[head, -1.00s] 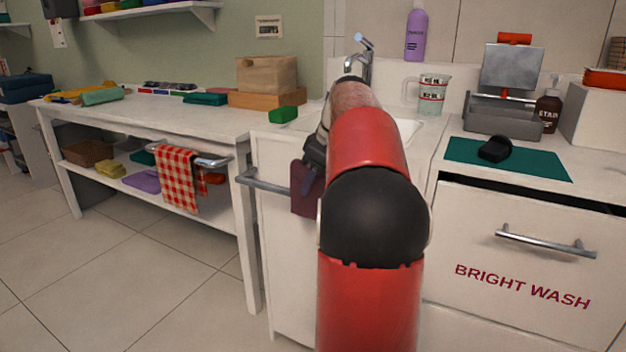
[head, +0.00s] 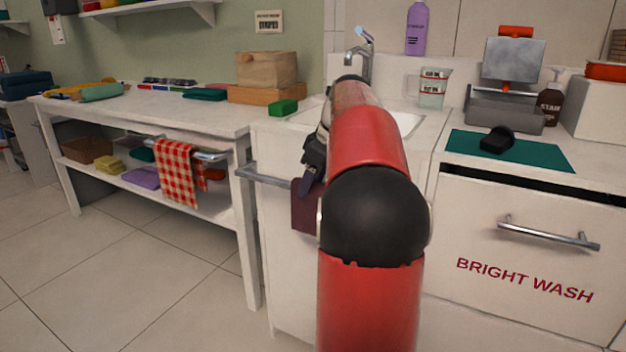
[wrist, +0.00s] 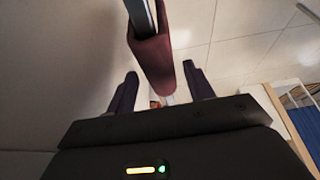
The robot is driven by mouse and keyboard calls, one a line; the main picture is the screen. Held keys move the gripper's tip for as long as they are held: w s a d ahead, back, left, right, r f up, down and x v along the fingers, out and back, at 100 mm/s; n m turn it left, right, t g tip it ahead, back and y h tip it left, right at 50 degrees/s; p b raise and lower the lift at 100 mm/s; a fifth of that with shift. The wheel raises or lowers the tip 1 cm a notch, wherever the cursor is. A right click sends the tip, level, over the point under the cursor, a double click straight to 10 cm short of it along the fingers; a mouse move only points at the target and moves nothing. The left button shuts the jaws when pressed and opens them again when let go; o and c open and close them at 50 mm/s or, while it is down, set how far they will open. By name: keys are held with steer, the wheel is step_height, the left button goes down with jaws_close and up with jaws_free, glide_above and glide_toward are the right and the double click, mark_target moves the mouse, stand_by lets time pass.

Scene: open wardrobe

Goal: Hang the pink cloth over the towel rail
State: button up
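The pink cloth (head: 304,208), a dark dusky pink here, hangs at the metal towel rail (head: 264,178) on the front of the white sink cabinet. In the wrist view the cloth (wrist: 153,62) is folded over the rail (wrist: 142,14), which shows above it. My gripper (wrist: 160,70) is open, its two dark fingers standing apart on either side of the cloth with a gap to each side. In the head view my gripper (head: 310,172) is just above the cloth, partly hidden by my red arm. My arm also hides the cloth's right part and the rail's right end.
A red checked cloth (head: 178,172) hangs on another rail of the white table at left. A metal drawer handle (head: 548,233) sticks out at right. A green block (head: 284,107) lies on the counter near the sink. The tiled floor in front is free.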

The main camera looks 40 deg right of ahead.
steer(key=shift+o, duration=0.5)
steer(key=p+v, duration=0.1)
steer(key=v, duration=0.7)
steer(key=shift+p, duration=0.4)
steer(key=shift+f, duration=0.1)
steer(key=s+a+f+m+h, duration=0.1)
steer(key=s+a, duration=0.1)
steer(key=a, duration=0.7)
steer(key=s+a+f+m, duration=0.1)
steer(key=s+a+f, duration=0.1)
steer(key=a, duration=0.7)
steer(key=s+a+f+m+t, duration=0.1)
steer(key=s+a+f+m, duration=0.1)
steer(key=s+a+f, duration=1)
steer(key=shift+s+a+f+h, duration=0.35)
steer(key=shift+s+f+h, duration=0.05)
steer(key=shift+s+f, duration=0.5)
